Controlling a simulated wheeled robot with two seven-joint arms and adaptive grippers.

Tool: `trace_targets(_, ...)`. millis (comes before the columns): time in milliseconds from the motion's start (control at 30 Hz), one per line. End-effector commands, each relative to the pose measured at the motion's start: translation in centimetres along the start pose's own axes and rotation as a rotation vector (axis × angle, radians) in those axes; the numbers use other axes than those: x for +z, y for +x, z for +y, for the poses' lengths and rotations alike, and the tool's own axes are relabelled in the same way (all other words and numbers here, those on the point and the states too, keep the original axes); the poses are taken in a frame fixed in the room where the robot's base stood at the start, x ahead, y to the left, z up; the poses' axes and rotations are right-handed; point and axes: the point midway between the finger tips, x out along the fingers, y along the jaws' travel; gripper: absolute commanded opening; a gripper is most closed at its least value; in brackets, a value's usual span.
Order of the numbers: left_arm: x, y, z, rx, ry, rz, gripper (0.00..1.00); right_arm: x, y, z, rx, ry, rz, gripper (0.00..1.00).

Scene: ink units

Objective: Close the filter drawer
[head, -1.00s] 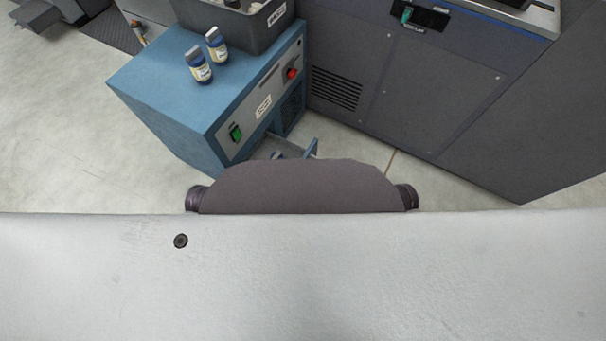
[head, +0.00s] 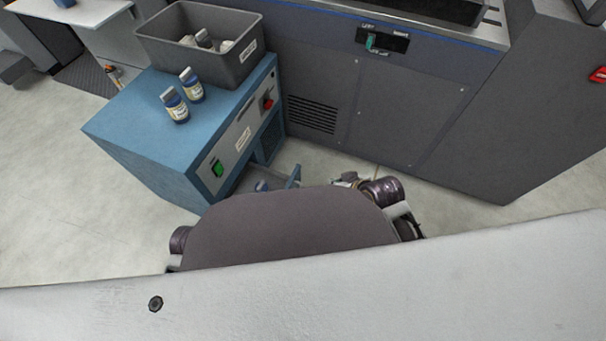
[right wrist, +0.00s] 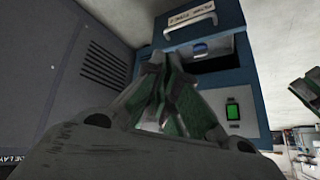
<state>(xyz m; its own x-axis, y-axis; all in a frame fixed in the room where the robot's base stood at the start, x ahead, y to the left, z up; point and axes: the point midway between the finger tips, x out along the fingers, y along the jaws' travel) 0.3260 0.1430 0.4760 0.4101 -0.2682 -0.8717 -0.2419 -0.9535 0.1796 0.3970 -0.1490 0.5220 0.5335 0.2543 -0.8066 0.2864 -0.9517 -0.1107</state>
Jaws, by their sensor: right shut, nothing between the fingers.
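The filter drawer (head: 272,180) stands pulled out low on the front of the blue cabinet (head: 135,115), partly hidden by my own body. In the right wrist view its blue front (right wrist: 225,27) has a pale handle (right wrist: 190,20) and a label, and a blue item (right wrist: 200,47) shows behind it in the drawer. My right gripper (head: 346,179) is low, to the right of the drawer in the head view. In the right wrist view its green-padded fingers (right wrist: 168,80) are together and empty, in front of the drawer; contact cannot be told.
Two bottles (head: 184,95) and a grey bin (head: 205,55) stand on the cabinet. A dark machine (head: 400,110) stands to its right. Pale floor (head: 55,190) is open at left. A grey and green part (right wrist: 306,92) shows at the right wrist view's edge.

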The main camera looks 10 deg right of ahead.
Motion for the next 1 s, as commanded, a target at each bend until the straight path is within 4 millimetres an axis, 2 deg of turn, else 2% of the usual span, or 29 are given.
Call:
trace_targets(33, 0.0, 0.0, 0.0, 0.0, 0.0, 0.0, 0.4, -1.5, -0.2, 0.3, 0.008, -0.021, 0.024, 0.0)
trace_targets(200, -0.1, 0.0, 0.0, 0.0, 0.0, 0.001, 0.4, -5.5, -0.4, 1.2, 0.03, -0.084, 0.082, 0.0)
trace_targets(400, -0.1, -0.1, 0.0, 0.0, 0.0, 0.001, 0.4, -8.6, 0.6, 2.5, 0.056, -0.155, 0.105, 0.0)
trace_targets(533, -0.1, -0.1, 0.0, -0.001, 0.0, 0.002, 0.4, -9.9, 1.8, 3.3, 0.055, -0.189, 0.1, 0.0)
trace_targets(767, -0.2, -0.2, 0.0, -0.001, 0.001, 0.003, 0.4, -10.8, 5.1, 4.8, 0.01, -0.214, 0.055, 0.0)
trace_targets(1000, -0.3, -0.3, 0.0, -0.002, 0.001, 0.004, 0.4, -9.3, 9.3, 6.6, -0.086, -0.127, -0.029, 0.0)
